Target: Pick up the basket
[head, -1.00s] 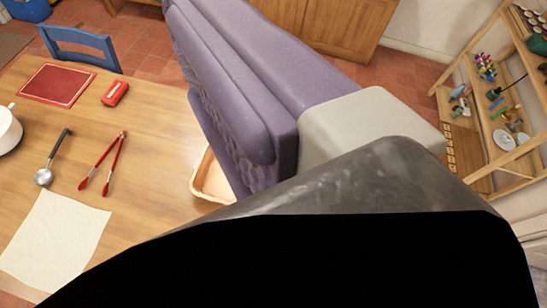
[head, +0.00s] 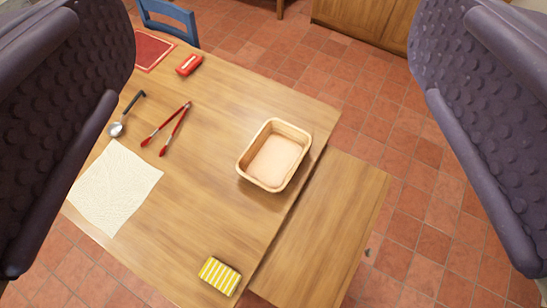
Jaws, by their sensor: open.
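The basket (head: 248,178) is a light tan, rectangular open container with rounded corners. It stands upright on the wooden table (head: 225,115) near its right edge, and it looks empty. My gripper (head: 272,150) is open, with one purple-grey textured finger at the left side of the head view and the other at the right. The basket shows in the gap between the fingers, farther away and below them, with no contact visible.
A yellow-striped sponge (head: 220,276), a cream cloth (head: 113,187), red tongs (head: 166,129), a ladle (head: 117,129) and a red object (head: 189,65) lie on the table. A wooden bench (head: 325,235) stands beside it. A blue chair (head: 172,14) is behind.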

